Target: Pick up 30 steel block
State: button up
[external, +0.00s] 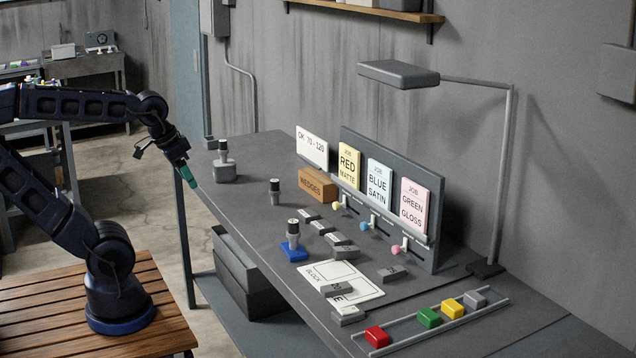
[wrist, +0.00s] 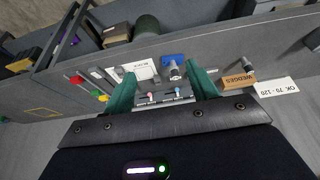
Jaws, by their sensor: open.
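Several small grey steel blocks lie on the dark workbench (external: 240,210). A row of them (external: 335,239) runs along the middle, one (external: 392,273) lies to the right, and others (external: 347,315) lie at the front by the white card (external: 370,289) marked BLOCK. Their labels are too small for me to tell which is the 30 block. My gripper (external: 186,174) hangs at the bench's left edge, well apart from the blocks. In the wrist view my gripper (wrist: 163,86) is open, with green fingers apart and nothing held between them.
A wooden WEDGES block (external: 317,187), a blue-based knob piece (external: 294,243) and two other knobbed pieces stand on the bench. An upright rack (external: 410,250) holds job cards. A lamp (external: 398,74) overhangs the back. Coloured blocks sit between rails (external: 440,325) at front right. The bench's left part is mostly clear.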

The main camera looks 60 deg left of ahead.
jog(key=m+g, duration=0.1)
jog(key=g, duration=0.4)
send_over(346, 248)
jog(key=f, duration=2.2)
jog(key=shift+s+a+f, duration=0.3)
jog(key=shift+f, duration=0.05)
jog(key=shift+w+d+f, duration=0.15)
jog(key=shift+f, duration=1.15)
jog(key=shift+w+d+f, duration=0.1)
jog(key=shift+d+f, duration=0.05)
jog(key=shift+f, duration=1.15)
